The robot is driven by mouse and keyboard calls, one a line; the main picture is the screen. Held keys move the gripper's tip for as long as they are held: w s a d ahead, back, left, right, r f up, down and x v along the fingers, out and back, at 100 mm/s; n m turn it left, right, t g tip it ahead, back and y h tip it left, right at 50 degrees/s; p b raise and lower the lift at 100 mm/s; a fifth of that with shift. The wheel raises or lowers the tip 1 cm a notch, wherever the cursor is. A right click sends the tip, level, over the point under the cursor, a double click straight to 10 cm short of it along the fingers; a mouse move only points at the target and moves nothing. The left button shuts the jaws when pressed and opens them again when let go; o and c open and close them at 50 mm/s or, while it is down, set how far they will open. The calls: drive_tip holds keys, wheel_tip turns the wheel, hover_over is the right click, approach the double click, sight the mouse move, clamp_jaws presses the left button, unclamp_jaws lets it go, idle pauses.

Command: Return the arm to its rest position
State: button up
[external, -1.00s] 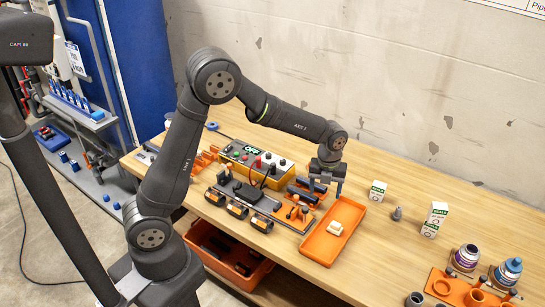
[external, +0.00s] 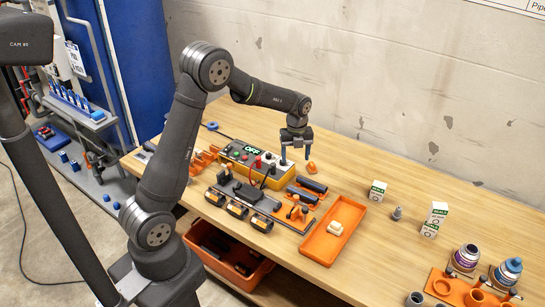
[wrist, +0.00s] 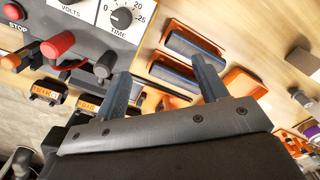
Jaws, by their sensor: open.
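My gripper (external: 295,154) is in the air above the back right end of the control box, its fingers pointing down. In the wrist view its two fingers (wrist: 165,82) stand wide apart with nothing between them. The arm is bent, with its elbow raised at the left.
The yellow-edged control box (external: 255,163) reads OFF, with cables at its front. Dark pipe pieces (external: 308,189) lie in orange holders beside it. An orange tray (external: 318,244) holds a cream block (external: 335,228). White boxes (external: 378,191) and bottles stand at the right.

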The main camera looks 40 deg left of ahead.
drive_tip(key=w+a+n, duration=0.1)
drive_tip(key=a, duration=0.3)
drive_tip(key=w+a+n, duration=0.1)
drive_tip(key=a, duration=0.4)
drive_tip(key=w+a+n, duration=0.1)
drive_tip(key=a, duration=0.4)
drive_tip(key=shift+a+f, duration=0.1)
drive_tip(key=shift+a, duration=0.1)
